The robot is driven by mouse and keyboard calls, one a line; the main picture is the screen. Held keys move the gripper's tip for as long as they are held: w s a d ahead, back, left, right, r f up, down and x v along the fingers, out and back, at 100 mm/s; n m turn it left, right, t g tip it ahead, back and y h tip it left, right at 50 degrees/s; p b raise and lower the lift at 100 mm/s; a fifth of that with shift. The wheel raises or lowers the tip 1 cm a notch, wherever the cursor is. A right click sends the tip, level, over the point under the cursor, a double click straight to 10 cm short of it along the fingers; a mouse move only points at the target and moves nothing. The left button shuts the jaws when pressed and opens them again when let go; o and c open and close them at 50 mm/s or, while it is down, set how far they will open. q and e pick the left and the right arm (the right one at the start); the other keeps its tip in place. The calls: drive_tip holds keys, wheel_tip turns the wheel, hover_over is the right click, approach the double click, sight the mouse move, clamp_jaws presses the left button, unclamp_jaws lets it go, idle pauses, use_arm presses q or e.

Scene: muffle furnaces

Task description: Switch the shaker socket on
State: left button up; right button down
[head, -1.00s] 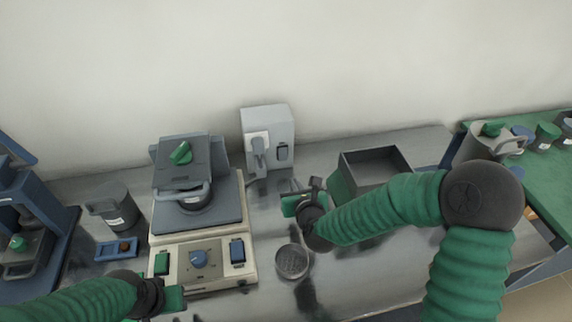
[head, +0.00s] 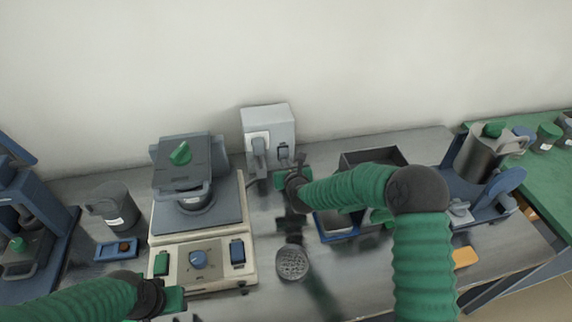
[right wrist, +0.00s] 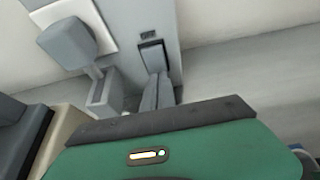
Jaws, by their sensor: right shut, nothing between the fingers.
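The grey socket box (head: 267,122) stands against the wall at the back of the table. A plug (head: 259,146) sits on its left part, and a dark switch (head: 283,153) is on its right part. In the right wrist view the plug (right wrist: 68,42) is at upper left and the switch (right wrist: 152,56) is near top centre. My right gripper (head: 287,166) is shut and empty, just in front of the switch; its fingertips (right wrist: 160,82) appear just below the switch, but contact cannot be told. My left gripper (head: 188,316) is at the bottom left, partly cut off.
A beige machine (head: 155,285) with a blue knob stands left of the socket. A round mesh dish (head: 292,262) lies in front. A dark open box (head: 372,155) and a blue tray (head: 337,232) are to the right. A grey mug (head: 113,205) stands at left.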

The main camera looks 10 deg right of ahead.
use_arm(q)
drive_tip(key=shift+f+b, duration=0.4)
use_arm(e)
drive_tip(key=shift+w+f, duration=0.1)
drive_tip(key=shift+f, duration=0.15)
use_arm(q)
drive_tip(key=shift+r, duration=0.1)
use_arm(e)
drive_tip(key=shift+r, duration=0.2)
use_arm(q)
drive_tip(key=shift+r, duration=0.1)
use_arm(e)
drive_tip(key=shift+r, duration=0.1)
use_arm(q)
drive_tip(key=shift+r+p, duration=0.3)
drive_tip(key=shift+p, duration=0.2)
use_arm(e)
drive_tip(key=shift+w+r, duration=0.15)
drive_tip(key=shift+r, duration=0.8)
use_arm(q)
drive_tip(key=shift+s, duration=0.1)
